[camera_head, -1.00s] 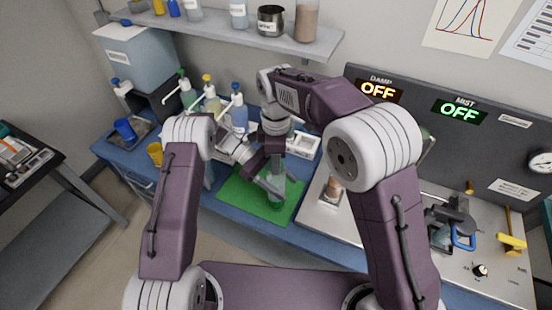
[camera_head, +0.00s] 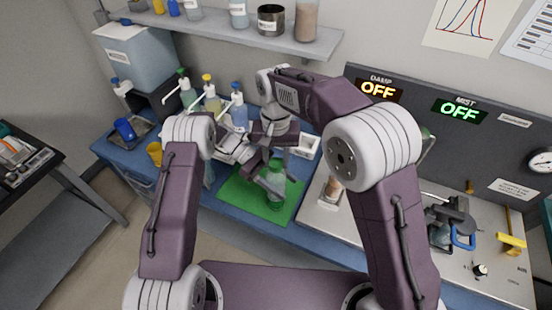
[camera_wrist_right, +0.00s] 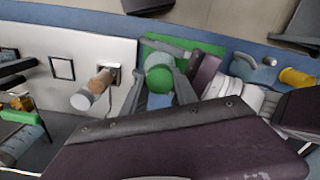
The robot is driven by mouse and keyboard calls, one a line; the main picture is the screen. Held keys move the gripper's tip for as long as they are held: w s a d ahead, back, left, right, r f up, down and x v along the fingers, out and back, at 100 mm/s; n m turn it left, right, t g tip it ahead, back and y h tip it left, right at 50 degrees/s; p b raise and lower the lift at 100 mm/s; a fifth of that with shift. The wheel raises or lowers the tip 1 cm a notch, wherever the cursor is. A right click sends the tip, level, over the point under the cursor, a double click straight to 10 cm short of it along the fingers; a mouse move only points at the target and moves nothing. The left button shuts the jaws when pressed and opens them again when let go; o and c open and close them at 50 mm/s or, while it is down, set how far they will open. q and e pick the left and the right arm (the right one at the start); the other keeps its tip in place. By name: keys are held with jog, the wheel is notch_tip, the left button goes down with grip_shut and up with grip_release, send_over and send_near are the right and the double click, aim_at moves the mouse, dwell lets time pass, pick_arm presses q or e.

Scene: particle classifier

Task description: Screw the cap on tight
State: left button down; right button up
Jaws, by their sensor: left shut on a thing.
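A clear jar (camera_head: 275,190) with a green cap (camera_head: 276,164) stands upright on the green mat (camera_head: 240,191). My left gripper (camera_head: 272,187) is shut on the jar's side. My right gripper (camera_head: 275,158) is above the jar, pointing down, its fingers spread apart with the cap below and between them. In the right wrist view the round green cap (camera_wrist_right: 160,79) lies between the two dark fingers, with gaps beside it. The cap's thread and how tightly it sits are hidden.
Several pump bottles (camera_head: 211,101) and a white tray (camera_head: 306,145) stand behind the mat. A brownish vial (camera_head: 333,187) stands on the pale panel (camera_head: 313,213) to the right. A yellow cup (camera_head: 155,153) is at the left. The mat's front is clear.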

jog(key=o, duration=0.4)
jog(key=shift+o, duration=0.2)
jog(key=shift+r, duration=0.1)
notch_tip(320, 180, up, 12)
dwell(0.4)
jog(key=s+d+f, duration=0.3)
jog(key=d+f, duration=0.4)
jog(key=d, duration=0.2)
jog(key=s+d+f, duration=0.3)
jog(key=d+f, duration=0.4)
jog(key=d, duration=0.1)
jog(key=s+d+f+t, duration=0.1)
jog(key=s+d+f, duration=0.3)
jog(key=s, duration=0.4)
jog(key=shift+d+f+m, duration=0.4)
jog(key=shift+f, duration=0.1)
